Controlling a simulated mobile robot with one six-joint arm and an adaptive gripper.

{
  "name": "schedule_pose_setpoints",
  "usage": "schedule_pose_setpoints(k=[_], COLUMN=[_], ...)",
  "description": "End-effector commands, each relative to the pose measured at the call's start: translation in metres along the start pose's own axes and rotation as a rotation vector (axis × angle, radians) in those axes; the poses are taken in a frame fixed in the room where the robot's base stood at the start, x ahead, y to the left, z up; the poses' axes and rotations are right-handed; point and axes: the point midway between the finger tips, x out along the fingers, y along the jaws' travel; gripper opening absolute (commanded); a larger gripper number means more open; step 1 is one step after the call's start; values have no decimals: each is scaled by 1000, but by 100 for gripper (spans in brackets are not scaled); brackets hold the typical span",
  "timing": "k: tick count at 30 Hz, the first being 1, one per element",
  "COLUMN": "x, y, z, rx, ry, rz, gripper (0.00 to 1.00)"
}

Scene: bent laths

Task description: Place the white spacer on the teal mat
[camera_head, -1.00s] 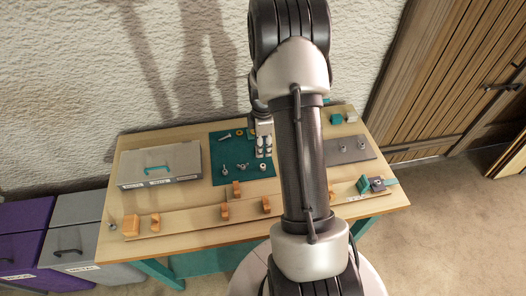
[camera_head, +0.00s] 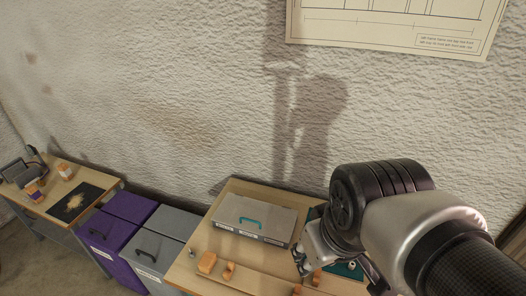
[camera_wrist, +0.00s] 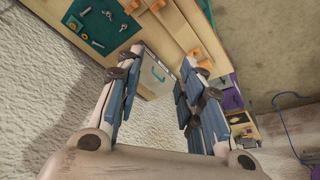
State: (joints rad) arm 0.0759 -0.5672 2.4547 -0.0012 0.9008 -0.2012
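The teal mat (camera_wrist: 95,25) lies on the bench at the upper left of the wrist view, with several small metal and yellow parts on it. In the head view only a piece of the mat (camera_head: 343,271) shows beside my arm. A small pale piece (camera_head: 351,264) sits there; I cannot tell whether it is the white spacer. I cannot single out the spacer in the wrist view either. My gripper (camera_wrist: 158,72) is open, with nothing between its fingers. It is over the bench area, apart from the mat.
A grey case (camera_head: 252,217) with a teal handle stands on the bench (camera_head: 197,250). Orange blocks (camera_head: 207,262) stand along a lath at the front. Purple (camera_head: 112,240) and grey drawer units stand left of the bench. A second table (camera_head: 35,205) is farther left.

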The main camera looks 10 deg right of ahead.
Motion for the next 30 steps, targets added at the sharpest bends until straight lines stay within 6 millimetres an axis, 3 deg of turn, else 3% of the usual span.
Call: schedule_pose_setpoints(k=[6,18,30], x=[-13,-12,53], y=[-21,-23,-27], z=[30,34,58], rx=[116,134,133], ry=[53,57,57], rz=[-19,-21,-21], gripper=[35,35,35])
